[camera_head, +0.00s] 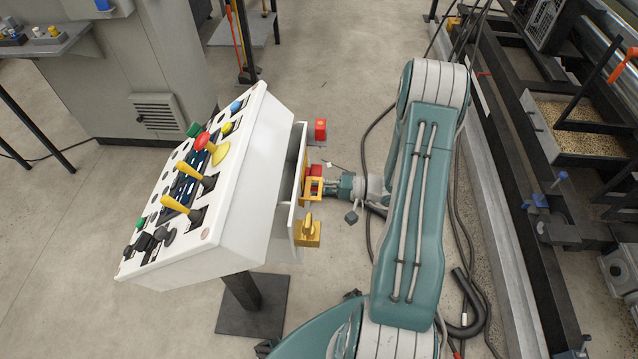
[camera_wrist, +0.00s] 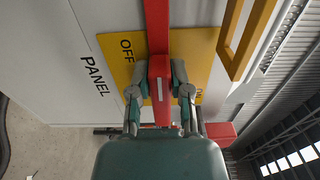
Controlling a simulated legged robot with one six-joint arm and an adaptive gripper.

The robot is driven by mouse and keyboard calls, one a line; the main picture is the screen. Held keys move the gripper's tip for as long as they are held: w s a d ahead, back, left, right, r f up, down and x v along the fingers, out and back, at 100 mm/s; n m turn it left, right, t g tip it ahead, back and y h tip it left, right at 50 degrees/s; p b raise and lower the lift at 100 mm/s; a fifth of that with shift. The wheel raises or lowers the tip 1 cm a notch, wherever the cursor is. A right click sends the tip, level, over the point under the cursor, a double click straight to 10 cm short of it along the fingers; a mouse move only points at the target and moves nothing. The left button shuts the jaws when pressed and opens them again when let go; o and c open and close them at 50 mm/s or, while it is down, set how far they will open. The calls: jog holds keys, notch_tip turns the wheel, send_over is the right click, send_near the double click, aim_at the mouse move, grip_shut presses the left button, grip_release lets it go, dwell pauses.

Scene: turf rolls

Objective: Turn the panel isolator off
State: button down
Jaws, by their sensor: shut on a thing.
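The panel isolator has a red handle (camera_wrist: 157,25) on a yellow plate (camera_wrist: 118,55) in the wrist view. OFF is printed at the plate's upper left, and PANEL is lettered on the white face beside it. Another marking at the plate's lower right is mostly covered. My gripper (camera_wrist: 160,92) is shut on the red handle, one finger on each side of its block with a white mark. In the head view my gripper (camera_head: 328,187) reaches the right side of the white control box (camera_head: 252,200), where a little of the red handle (camera_head: 315,170) shows.
A yellow bracket-like handle (camera_wrist: 245,40) stands close beside the plate. A red part (camera_head: 320,129) and a yellow knob (camera_head: 307,231) stick out of the same side. Yellow levers and buttons cover the sloping top. Cables and a machine frame (camera_head: 500,165) lie to the right.

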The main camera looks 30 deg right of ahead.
jog(key=shift+a+f, duration=0.15)
jog(key=shift+a, duration=0.1)
jog(key=c, duration=0.6)
grip_release()
jog(key=shift+w, duration=0.1)
jog(key=shift+o, duration=0.2)
jog(key=shift+a, duration=0.3)
jog(key=shift+d, duration=0.15)
jog(key=shift+s+d, duration=0.25)
jog(key=shift+d, duration=0.55)
jog(key=v, duration=1)
jog(key=shift+s+d, duration=0.3)
